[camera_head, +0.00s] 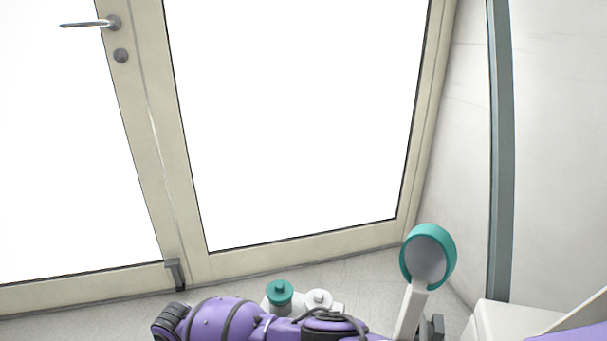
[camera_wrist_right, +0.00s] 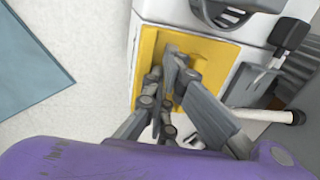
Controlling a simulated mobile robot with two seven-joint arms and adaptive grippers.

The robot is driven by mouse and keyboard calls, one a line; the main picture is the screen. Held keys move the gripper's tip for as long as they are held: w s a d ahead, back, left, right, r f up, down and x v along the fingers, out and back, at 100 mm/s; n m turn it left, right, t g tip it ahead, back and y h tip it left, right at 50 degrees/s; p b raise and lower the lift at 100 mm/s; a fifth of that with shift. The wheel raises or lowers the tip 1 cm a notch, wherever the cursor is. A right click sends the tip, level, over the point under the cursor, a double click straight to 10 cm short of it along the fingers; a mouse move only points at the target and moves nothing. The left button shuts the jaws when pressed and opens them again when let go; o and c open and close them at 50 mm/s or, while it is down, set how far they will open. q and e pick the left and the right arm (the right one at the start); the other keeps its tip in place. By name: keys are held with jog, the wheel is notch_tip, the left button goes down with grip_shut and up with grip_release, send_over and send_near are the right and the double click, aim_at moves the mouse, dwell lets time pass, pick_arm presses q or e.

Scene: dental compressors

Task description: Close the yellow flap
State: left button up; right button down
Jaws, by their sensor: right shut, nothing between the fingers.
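In the right wrist view a yellow flap (camera_wrist_right: 148,58) shows on the front of a white machine (camera_wrist_right: 180,12). A yellow surface also runs to the right behind my fingers. My right gripper (camera_wrist_right: 176,62) is shut and empty, with its fingertips in front of the yellow part. I cannot tell whether they touch it. The fingers hide the middle of the yellow area, so how far the flap stands open is unclear. Neither gripper shows in the head view, nor does the flap.
A black-handled part (camera_wrist_right: 290,36) and a white tube (camera_wrist_right: 262,115) are right of the yellow area. Bare floor (camera_wrist_right: 88,45) and a blue-grey patch (camera_wrist_right: 28,65) lie left. The head view shows a glazed door (camera_head: 190,240) and a teal-rimmed round part (camera_head: 428,256).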

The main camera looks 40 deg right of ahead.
jog(key=shift+d, duration=0.1)
jog(key=v, duration=1.2)
jog(key=shift+r, duration=0.15)
